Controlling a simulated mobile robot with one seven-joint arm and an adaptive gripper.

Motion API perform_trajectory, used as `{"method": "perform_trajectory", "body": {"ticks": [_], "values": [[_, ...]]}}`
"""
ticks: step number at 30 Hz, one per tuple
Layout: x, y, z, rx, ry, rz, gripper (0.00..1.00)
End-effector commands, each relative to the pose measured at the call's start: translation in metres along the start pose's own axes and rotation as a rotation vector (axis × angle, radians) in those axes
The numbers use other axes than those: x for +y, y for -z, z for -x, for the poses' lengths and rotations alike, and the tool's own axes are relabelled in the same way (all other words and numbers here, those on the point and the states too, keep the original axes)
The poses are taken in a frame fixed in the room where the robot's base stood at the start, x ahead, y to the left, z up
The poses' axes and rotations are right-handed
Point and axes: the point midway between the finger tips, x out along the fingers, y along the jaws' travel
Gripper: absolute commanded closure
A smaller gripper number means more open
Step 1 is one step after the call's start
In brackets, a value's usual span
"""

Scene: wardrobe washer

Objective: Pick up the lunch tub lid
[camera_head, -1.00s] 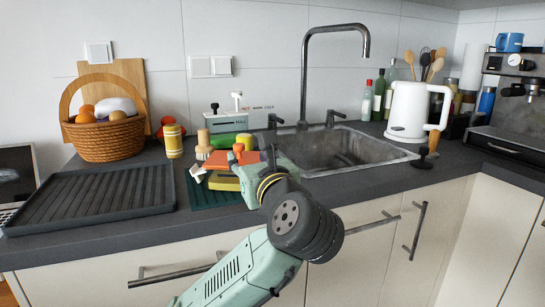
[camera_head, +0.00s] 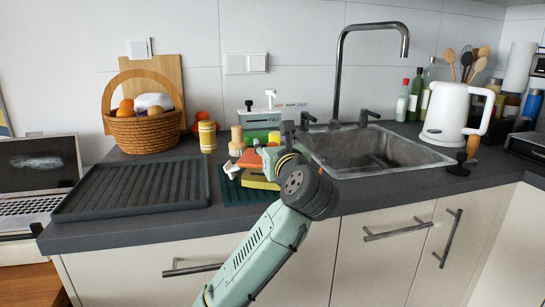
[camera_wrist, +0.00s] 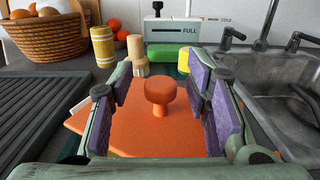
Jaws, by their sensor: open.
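The lid looks like the flat orange plate with a round orange knob (camera_wrist: 160,92) in the wrist view; its orange plate (camera_wrist: 140,135) lies below and around the knob. In the head view the orange lid (camera_head: 251,158) shows just left of my gripper, partly hidden by it. My gripper also shows in the head view (camera_head: 272,154).
A dark green mat (camera_head: 232,190) and a yellow item (camera_head: 260,181) are by the lid. The sink (camera_head: 400,165) is right, a ridged drying tray (camera_head: 100,195) left, a fruit basket (camera_head: 145,134) back left.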

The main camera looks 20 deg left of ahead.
Motion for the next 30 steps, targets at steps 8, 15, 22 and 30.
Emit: {"method": "perform_trajectory", "body": {"ticks": [8,15,22,30], "values": [[-0.0002,-0.0001,-0.0001,-0.001,0.001,0.000,0.61],[-0.0002,-0.0002,0.0001,-0.001,0.001,0.000,0.77],[-0.0002,-0.0002,0.0001,-0.001,0.001,0.000,0.93],[-0.0002,-0.0004,0.0002,-0.001,0.001,0.000,1.00]]}}
